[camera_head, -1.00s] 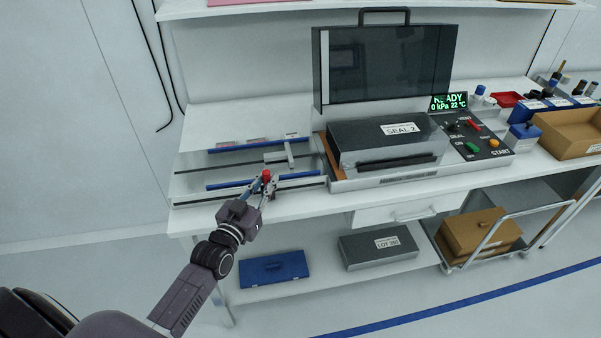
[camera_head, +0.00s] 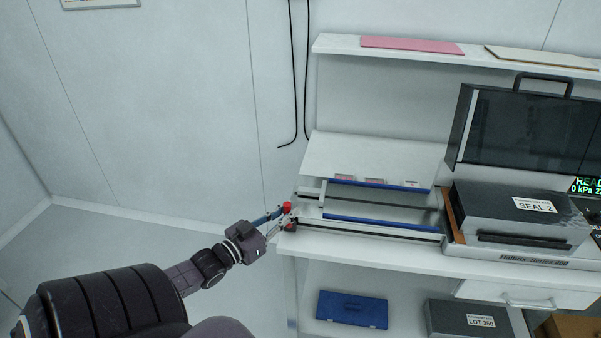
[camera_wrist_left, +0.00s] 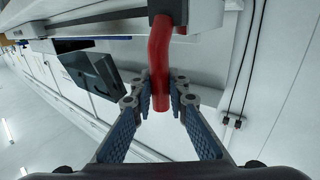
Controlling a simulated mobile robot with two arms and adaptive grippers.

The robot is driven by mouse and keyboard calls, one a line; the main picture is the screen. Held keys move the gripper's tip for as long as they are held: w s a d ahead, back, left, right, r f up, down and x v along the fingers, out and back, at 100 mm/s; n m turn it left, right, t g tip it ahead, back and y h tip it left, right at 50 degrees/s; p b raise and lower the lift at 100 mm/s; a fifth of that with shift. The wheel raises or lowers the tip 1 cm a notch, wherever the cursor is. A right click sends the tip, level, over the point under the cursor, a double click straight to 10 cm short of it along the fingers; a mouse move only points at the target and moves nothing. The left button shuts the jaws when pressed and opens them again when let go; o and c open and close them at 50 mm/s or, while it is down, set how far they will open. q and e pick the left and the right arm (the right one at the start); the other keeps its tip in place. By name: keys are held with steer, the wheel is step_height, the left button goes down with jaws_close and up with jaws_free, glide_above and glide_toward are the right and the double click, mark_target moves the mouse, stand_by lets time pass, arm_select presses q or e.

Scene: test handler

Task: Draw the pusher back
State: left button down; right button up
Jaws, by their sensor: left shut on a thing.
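The pusher's red handle (camera_head: 287,208) is at the left end of the loading track (camera_head: 370,233) in the head view. The pusher's pale crossbar (camera_head: 322,194) stands at the left end of the blue-edged rails. My left gripper (camera_head: 284,216) is shut on the red handle, at the bench's left edge. In the left wrist view the bent red handle (camera_wrist_left: 159,55) runs down between the two fingers of the gripper (camera_wrist_left: 161,90). My right gripper is not in view.
The sealing machine with the "SEAL 2" block (camera_head: 520,212) stands at the right end of the track. A blue case (camera_head: 352,308) and a grey "LOT 350" box (camera_head: 466,322) lie on the lower shelf. Open floor lies left of the bench.

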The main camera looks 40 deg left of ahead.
arm_select(q)
steer(key=shift+s+a+f, duration=0.15)
steer(key=shift+s+a, duration=0.05)
steer(key=shift+a, duration=0.1)
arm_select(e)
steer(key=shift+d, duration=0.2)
arm_select(q)
steer(key=c, duration=2)
jaws_free()
steer(key=shift+s+a, duration=0.1)
steer(key=shift+o, duration=0.8)
steer(key=s, duration=1.2)
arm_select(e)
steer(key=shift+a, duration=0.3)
